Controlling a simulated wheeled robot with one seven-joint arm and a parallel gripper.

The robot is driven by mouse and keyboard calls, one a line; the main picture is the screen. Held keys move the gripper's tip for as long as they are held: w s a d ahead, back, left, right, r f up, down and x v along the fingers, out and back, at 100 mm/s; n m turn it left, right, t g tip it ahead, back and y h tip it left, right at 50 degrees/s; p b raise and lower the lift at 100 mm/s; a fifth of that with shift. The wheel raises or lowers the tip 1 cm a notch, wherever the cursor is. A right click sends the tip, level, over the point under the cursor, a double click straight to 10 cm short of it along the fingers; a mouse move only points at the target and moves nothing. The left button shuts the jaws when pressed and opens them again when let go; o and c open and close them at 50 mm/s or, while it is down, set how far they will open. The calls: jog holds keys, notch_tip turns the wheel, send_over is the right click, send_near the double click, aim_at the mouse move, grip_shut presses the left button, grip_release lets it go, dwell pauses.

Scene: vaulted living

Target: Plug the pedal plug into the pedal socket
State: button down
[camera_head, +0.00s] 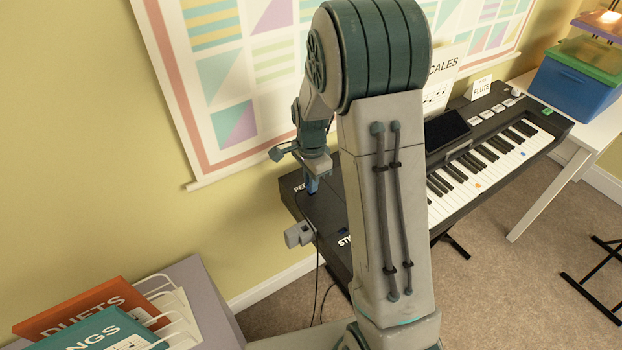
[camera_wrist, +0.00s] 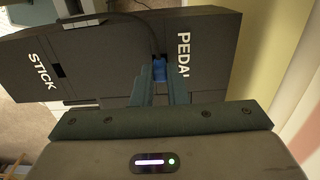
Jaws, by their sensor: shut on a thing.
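My gripper (camera_head: 313,186) is over the left end of the black keyboard, pointing down next to the PEDAL lettering. In the wrist view its two fingers (camera_wrist: 159,88) are closed on a small blue plug (camera_wrist: 159,70), with a dark cable (camera_wrist: 133,20) curving away from it. The PEDAL lettering (camera_wrist: 183,55) is just right of the plug in that view. The pedal socket is not visible; the plug and fingers cover that area. I cannot tell whether the plug touches the keyboard top. The STICK lettering (camera_wrist: 42,72) has a small dark socket (camera_wrist: 58,70) beside it.
A grey block (camera_head: 298,234) sticks out from the edge of the keyboard (camera_head: 470,165); it also shows in the wrist view (camera_wrist: 84,22). A cable hangs below it. A rack of folders (camera_head: 175,300) stands front left. The wall is close behind the gripper.

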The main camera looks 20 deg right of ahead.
jog(key=shift+f, duration=0.3)
dwell(0.4)
jog(key=c, duration=1.4)
grip_release()
jog(key=shift+o, duration=0.2)
notch_tip(320, 180, up, 14)
